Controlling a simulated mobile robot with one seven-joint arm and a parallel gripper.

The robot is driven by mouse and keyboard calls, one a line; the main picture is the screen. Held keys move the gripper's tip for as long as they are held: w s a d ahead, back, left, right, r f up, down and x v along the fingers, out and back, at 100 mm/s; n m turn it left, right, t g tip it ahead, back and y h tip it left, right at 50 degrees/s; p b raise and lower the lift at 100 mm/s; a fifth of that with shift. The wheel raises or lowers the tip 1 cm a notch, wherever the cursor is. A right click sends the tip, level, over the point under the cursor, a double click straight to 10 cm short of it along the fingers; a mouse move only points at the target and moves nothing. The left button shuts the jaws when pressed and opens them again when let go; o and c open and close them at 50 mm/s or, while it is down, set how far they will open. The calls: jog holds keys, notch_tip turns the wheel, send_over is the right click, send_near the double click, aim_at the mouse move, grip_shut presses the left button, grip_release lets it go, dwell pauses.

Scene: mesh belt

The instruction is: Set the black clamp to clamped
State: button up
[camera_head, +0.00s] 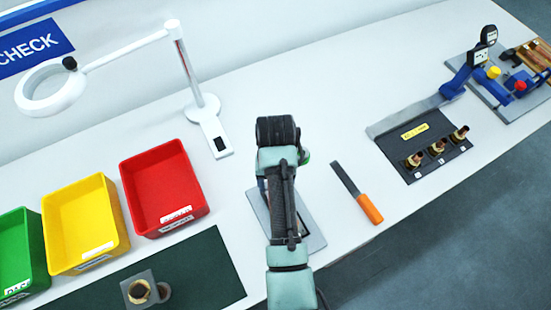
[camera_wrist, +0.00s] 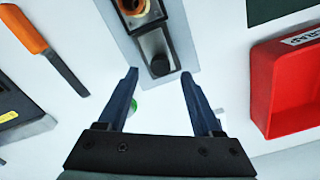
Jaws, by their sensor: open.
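The black clamp (camera_wrist: 153,45) shows in the wrist view at the top centre. It is a dark block with a rounded end, lying on a grey plate (camera_wrist: 186,45). A brass-coloured round part (camera_wrist: 131,6) sits at its far end, cut by the picture edge. I cannot tell the clamp's setting. My gripper (camera_wrist: 158,73) is open, its two dark fingers apart and nothing between them. Its fingertips appear on either side of the clamp's near end; I cannot tell the height gap. In the head view my arm hides the clamp, and part of the grey plate (camera_head: 257,213) shows.
An orange-handled tool (camera_head: 358,193) lies to the right of the plate. Red (camera_head: 128,179), yellow (camera_head: 121,247) and green (camera_head: 37,270) bins stand left. A white ring lamp (camera_head: 204,107) stands behind. A small green object (camera_wrist: 134,105) is partly hidden by my left finger.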

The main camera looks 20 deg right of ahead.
jog(key=shift+f, duration=1.85)
grip_shut()
